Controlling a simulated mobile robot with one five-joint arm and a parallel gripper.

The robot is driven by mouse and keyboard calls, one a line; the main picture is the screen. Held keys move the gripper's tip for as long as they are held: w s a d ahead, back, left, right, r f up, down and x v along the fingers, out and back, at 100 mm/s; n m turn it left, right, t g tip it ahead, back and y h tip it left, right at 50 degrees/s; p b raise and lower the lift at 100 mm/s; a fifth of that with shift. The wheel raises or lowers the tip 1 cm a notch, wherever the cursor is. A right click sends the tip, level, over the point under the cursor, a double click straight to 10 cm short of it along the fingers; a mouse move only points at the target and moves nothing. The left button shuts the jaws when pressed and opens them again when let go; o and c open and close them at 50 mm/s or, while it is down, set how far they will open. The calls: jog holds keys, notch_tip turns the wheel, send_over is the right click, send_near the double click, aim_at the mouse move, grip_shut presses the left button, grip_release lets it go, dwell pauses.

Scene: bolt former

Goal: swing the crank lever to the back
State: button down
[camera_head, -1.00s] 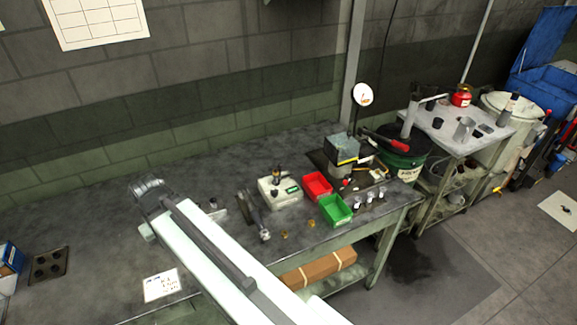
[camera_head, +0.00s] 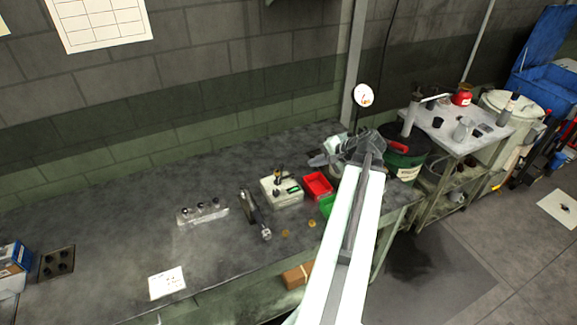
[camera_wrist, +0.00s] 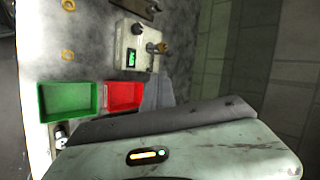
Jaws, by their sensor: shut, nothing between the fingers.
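In the wrist view the grey fingers (camera_wrist: 158,92) show beside the red bin (camera_wrist: 123,96), and the lever cannot be made out.
A white box with a black knob (camera_head: 281,191), a red bin (camera_head: 318,184) and a partly hidden green bin (camera_head: 327,205) stand left of my arm. Gold rings (camera_head: 285,233) lie in front. A dark green bucket (camera_head: 408,172) and a cart (camera_head: 455,135) stand right. The bench's left is mostly clear.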

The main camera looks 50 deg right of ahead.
jog(key=w+r+b+x, duration=0.1)
jog(key=b+x, duration=0.7)
jog(key=x, duration=0.5)
jog(key=shift+w+a, duration=0.25)
jog(key=shift+w, duration=0.1)
jog(key=shift+s+d+f, duration=0.1)
